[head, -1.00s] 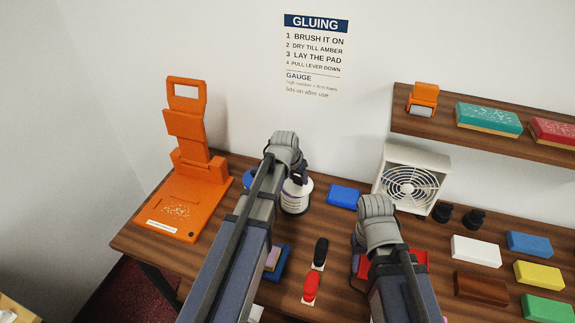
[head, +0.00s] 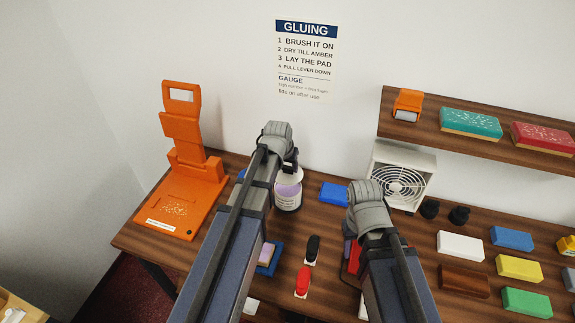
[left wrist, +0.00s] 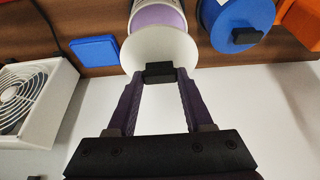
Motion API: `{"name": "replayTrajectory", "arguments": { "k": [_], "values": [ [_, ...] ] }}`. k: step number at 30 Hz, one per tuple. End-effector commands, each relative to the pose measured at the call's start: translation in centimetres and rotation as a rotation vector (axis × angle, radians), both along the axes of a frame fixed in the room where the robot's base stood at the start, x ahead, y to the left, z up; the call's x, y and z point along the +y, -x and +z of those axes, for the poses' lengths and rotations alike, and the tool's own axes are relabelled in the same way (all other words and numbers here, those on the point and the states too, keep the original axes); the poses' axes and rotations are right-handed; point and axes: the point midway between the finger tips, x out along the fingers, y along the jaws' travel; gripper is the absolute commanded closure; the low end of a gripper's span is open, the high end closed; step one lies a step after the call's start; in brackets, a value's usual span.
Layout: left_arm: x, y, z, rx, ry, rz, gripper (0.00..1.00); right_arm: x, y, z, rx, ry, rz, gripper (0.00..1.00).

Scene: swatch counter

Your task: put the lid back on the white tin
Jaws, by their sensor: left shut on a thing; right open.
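The white tin (head: 288,201) stands at the back of the counter beside my left arm. Its lilac inside shows in the head view, and in the left wrist view (left wrist: 158,17). My left gripper (left wrist: 159,75) is shut on the black knob of the white lid (left wrist: 160,48). The lid is held apart from the tin, above its back part, leaving some of the opening uncovered. My left gripper is mostly behind its own wrist in the head view. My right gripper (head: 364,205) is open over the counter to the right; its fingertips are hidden.
A blue round tin (left wrist: 235,20) stands beside the white tin. An orange press (head: 180,205) stands left. Black and red brushes (head: 303,282) lie in front.

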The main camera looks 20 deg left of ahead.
Motion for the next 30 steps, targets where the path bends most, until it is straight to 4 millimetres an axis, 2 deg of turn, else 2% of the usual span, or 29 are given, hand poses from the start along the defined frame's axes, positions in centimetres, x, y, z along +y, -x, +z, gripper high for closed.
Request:
{"name": "replayTrajectory", "arguments": {
  "k": [18,30],
  "values": [
    [0.0,0.0,-5.4,0.0,0.0,-0.001,1.0,0.0,0.0,-5.4,0.0,0.0,-0.002,0.5],
    [0.0,0.0,-6.0,0.0,0.0,-0.001,1.0,0.0,0.0,-6.0,0.0,0.0,-0.002,0.5]
  ]
}}
